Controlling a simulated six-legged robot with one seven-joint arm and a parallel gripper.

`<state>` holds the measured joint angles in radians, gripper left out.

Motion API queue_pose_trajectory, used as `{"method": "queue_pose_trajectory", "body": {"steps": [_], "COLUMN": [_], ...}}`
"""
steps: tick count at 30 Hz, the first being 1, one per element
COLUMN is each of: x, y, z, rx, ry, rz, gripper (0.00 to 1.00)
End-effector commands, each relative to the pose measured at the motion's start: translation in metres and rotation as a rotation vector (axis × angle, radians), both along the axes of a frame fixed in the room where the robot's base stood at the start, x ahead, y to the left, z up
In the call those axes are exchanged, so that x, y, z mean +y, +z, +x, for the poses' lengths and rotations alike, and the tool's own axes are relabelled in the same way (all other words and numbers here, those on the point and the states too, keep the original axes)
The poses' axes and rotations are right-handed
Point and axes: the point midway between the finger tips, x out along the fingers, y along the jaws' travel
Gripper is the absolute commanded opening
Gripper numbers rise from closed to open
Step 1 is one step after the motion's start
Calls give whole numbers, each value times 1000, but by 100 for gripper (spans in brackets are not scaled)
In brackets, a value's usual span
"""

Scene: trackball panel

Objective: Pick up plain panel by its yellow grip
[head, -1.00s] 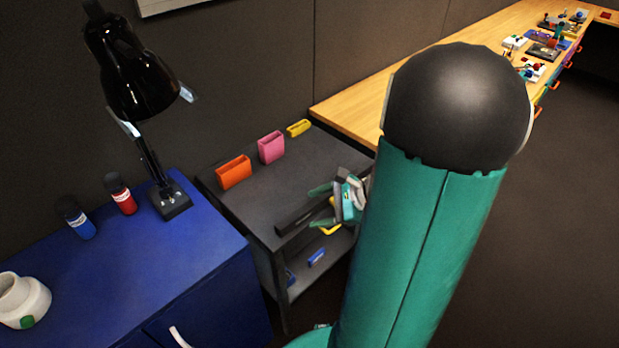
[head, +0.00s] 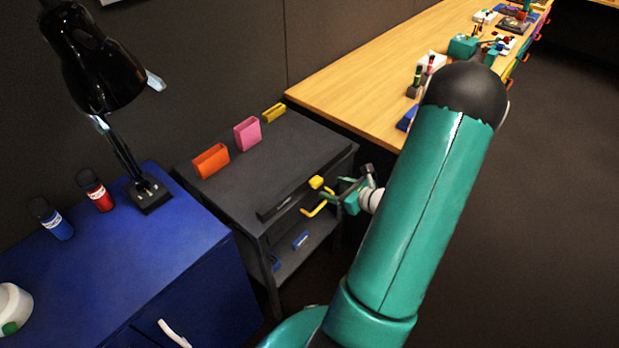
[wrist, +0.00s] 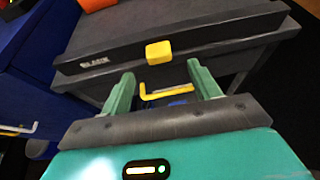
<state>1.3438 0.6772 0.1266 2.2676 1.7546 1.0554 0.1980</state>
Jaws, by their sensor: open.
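The plain panel (head: 282,201) is a long dark bar lying along the front edge of the dark cart top. In the wrist view the panel (wrist: 215,37) carries a small pale label, hard to read, at its left. Its yellow grip (head: 316,183) is a small block on the panel's front side; it also shows in the wrist view (wrist: 158,52). My gripper (head: 340,190) is open and empty in front of the cart. In the wrist view the yellow grip sits ahead of and between the two teal fingers, apart from them.
A yellow handle (wrist: 166,92) on the cart front shows between my fingers, below the grip. Orange (head: 211,160), pink (head: 247,133) and yellow (head: 274,113) holders stand along the cart's back. A blue cabinet (head: 120,250) adjoins on the left, a wooden bench (head: 360,85) on the right.

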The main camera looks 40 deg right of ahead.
Motion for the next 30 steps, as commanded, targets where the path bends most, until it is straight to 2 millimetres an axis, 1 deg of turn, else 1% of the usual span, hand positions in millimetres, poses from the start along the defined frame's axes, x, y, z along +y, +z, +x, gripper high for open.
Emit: {"method": "queue_pose_trajectory", "body": {"steps": [5, 13, 16, 21, 23, 24, 26, 27, 30], "x": [1, 4, 4, 4, 4, 4, 4, 4, 4], "y": [-4, -17, -19, -19, -19, -19, -19, -19, -19], "z": [11, 47, 52, 52, 52, 52, 52, 51, 51], "rx": [0, 0, 1, 1, 1, 1, 1, 1, 0], "ry": [1, 2, 1, 0, 0, 0, 0, 0, 0], "rz": [1, 1, -1, -1, -1, -1, -1, -1, -1], "gripper": [62, 62, 62, 62, 50, 42, 30, 23, 4]}}
